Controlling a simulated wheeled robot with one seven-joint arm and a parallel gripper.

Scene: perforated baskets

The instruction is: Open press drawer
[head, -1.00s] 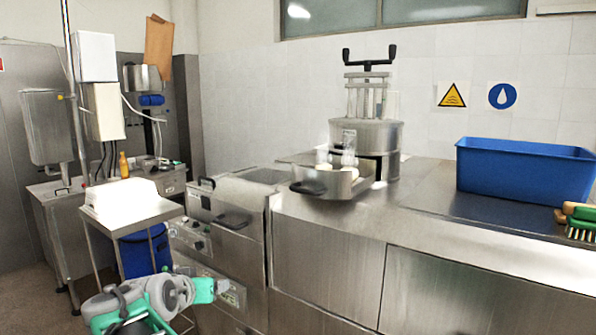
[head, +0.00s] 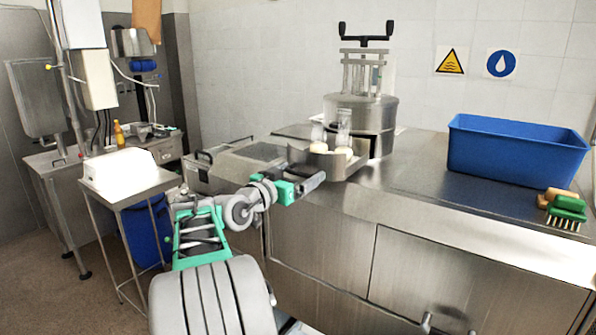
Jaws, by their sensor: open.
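The press (head: 360,112) is a metal cylinder with upright rods and a black T-shaped handle on top, standing on the steel counter. Its drawer (head: 345,169) is a shallow metal tray at the base, projecting toward me and to the left. Pale round items and clear cylinders show in it. My gripper (head: 314,183) is open at the drawer's front, at the end of my green and grey arm. The drawer's dark handle is hidden behind or beside my gripper; I cannot tell whether they touch.
A blue basket (head: 515,158) and green brushes (head: 567,208) sit on the right of the counter (head: 415,185). A fryer-like unit (head: 235,165) adjoins it on the left. A white box (head: 120,168) stands on a small metal table. The counter between press and basket is clear.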

